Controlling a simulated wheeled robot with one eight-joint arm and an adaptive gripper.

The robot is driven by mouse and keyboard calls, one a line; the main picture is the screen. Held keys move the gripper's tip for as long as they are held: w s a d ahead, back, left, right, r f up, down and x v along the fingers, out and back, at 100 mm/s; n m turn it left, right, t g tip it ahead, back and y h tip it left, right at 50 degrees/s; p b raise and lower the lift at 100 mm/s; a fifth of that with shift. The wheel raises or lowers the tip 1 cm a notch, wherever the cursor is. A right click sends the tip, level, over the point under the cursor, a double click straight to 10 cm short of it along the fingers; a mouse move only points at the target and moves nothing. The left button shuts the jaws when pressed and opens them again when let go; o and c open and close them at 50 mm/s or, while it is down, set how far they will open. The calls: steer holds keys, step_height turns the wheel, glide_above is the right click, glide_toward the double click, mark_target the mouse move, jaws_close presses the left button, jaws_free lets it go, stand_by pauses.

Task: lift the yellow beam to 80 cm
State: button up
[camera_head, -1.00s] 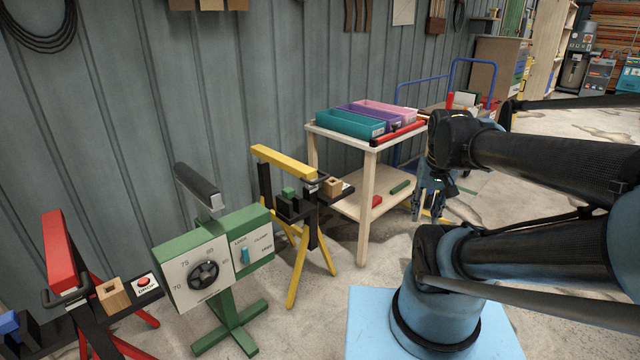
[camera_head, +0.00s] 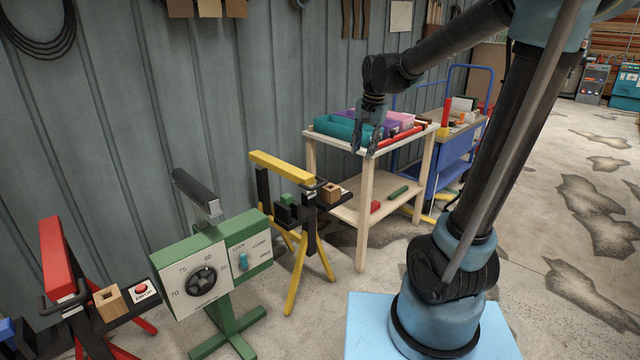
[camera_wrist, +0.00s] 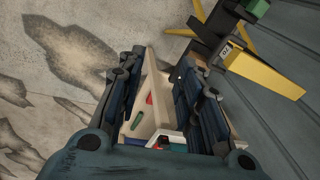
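The yellow beam (camera_head: 282,167) lies on top of a black and yellow stand (camera_head: 296,243), against the corrugated wall, with a black handle at its near end. It also shows in the wrist view (camera_wrist: 262,76) at the upper right. My gripper (camera_head: 363,150) points down in front of the wooden shelf cart, right of the beam and apart from it. In the wrist view my gripper's fingers (camera_wrist: 165,105) stand wide apart with nothing held between them. A green stand with a dial panel (camera_head: 203,281), marked with numbers around 70 to 85, stands left of the yellow stand.
A red beam (camera_head: 58,257) on its own stand is at the far left. The wooden cart (camera_head: 363,200) carries teal, purple and pink bins (camera_head: 345,129). A blue trolley (camera_head: 450,160) stands behind it. Open floor (camera_head: 570,220) lies at the right.

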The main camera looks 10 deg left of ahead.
steer(key=m, duration=0.2)
glide_toward(320, 185)
steer(key=f, duration=0.2)
steer(key=w+f, duration=0.1)
steer(key=f, duration=0.2)
steer(key=a+f, duration=0.1)
steer(key=f, duration=0.2)
steer(key=shift+w, duration=0.2)
steer(key=shift+a+r, duration=0.1)
jaws_close()
